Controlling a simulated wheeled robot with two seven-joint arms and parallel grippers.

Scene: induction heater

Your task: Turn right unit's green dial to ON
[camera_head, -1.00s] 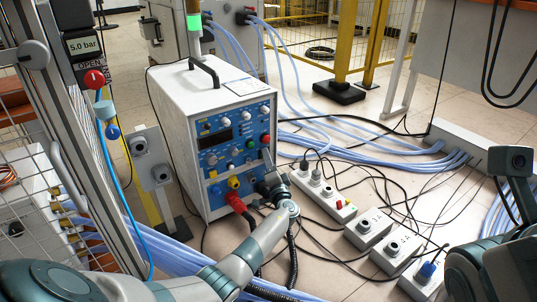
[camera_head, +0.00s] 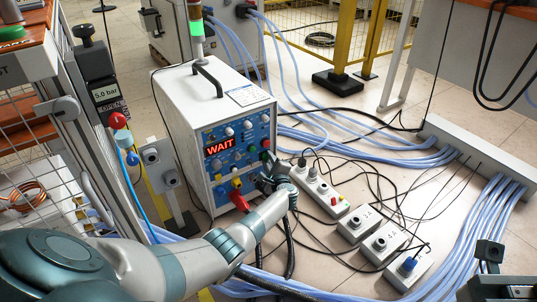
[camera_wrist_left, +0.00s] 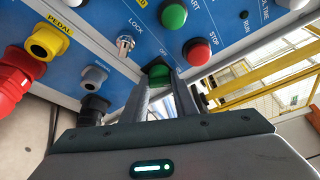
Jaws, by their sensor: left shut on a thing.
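The white unit (camera_head: 178,120) with a blue front panel (camera_head: 209,166) stands left of centre in the head view. Its display (camera_head: 220,146) shows WAIT in red-orange. The green dial (camera_wrist_left: 159,74) sits low on the panel in the left wrist view, beside a small label that seems to read OFF. My left gripper (camera_wrist_left: 166,95) is shut on the dial, one finger on each side. In the head view my left gripper (camera_head: 268,182) is at the panel's lower right corner and hides the dial. My right gripper (camera_head: 489,268) is at the bottom right, its jaws unclear.
Red (camera_wrist_left: 14,78), yellow (camera_wrist_left: 48,42) and grey (camera_wrist_left: 95,75) connectors lie left of the dial. A green button (camera_wrist_left: 173,15) and a red button (camera_wrist_left: 197,53) are close above it. Power strips (camera_head: 320,190) and cables cover the floor to the right.

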